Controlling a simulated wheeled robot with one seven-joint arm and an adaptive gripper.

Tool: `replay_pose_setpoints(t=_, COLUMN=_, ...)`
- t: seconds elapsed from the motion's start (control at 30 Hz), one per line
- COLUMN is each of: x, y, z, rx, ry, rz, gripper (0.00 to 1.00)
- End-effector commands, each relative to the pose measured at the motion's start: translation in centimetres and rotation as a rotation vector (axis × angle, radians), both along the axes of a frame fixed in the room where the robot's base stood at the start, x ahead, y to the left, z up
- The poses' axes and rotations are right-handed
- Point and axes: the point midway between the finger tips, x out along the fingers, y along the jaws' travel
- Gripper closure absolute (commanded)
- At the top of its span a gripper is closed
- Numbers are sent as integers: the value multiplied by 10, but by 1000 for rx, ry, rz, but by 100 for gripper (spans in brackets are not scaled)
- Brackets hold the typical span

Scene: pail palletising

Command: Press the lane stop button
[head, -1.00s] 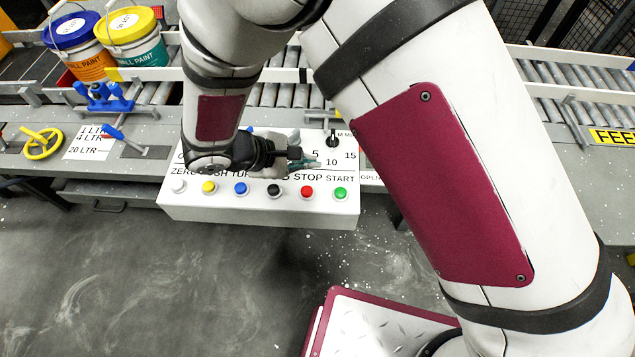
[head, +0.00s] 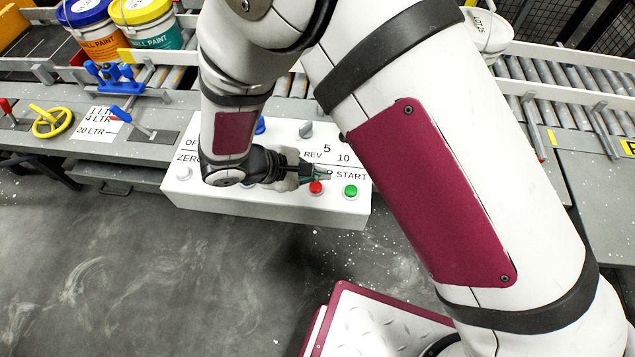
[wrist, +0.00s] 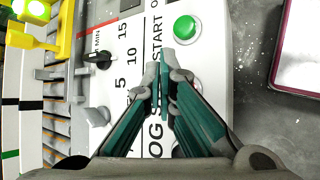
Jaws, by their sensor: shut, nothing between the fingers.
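The lane stop button is the red button (head: 316,187) on the front of a white control box (head: 270,207); part of the STOP label is covered. My gripper (head: 328,174) is shut and empty, just above and behind the red button in the head view. I cannot tell whether it touches the button. In the wrist view the closed teal fingers (wrist: 162,68) cover the red button and part of the STOP lettering. The green START button (head: 351,191) is right of the red one and shows clear of the fingertips in the wrist view (wrist: 185,27).
A white button (head: 183,173) sits at the box's left end; my arm hides the buttons between. A grey selector knob (head: 306,130) stands behind the labels. A roller conveyor (head: 575,78) runs behind, with paint pails (head: 147,28) at left. A yellow handwheel (head: 52,122) is at far left.

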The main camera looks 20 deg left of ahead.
Motion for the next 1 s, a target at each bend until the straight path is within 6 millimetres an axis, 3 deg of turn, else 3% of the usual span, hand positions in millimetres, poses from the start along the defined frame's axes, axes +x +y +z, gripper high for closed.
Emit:
replay_pose_setpoints(t=0.1, x=1, y=1, z=-14, rx=0, ry=0, rz=2, gripper=100)
replay_pose_setpoints(t=0.3, x=0, y=0, z=-23, rx=1, ry=0, rz=1, gripper=100)
replay_pose_setpoints(t=1.0, x=0, y=0, z=-24, rx=1, ry=0, rz=1, gripper=100)
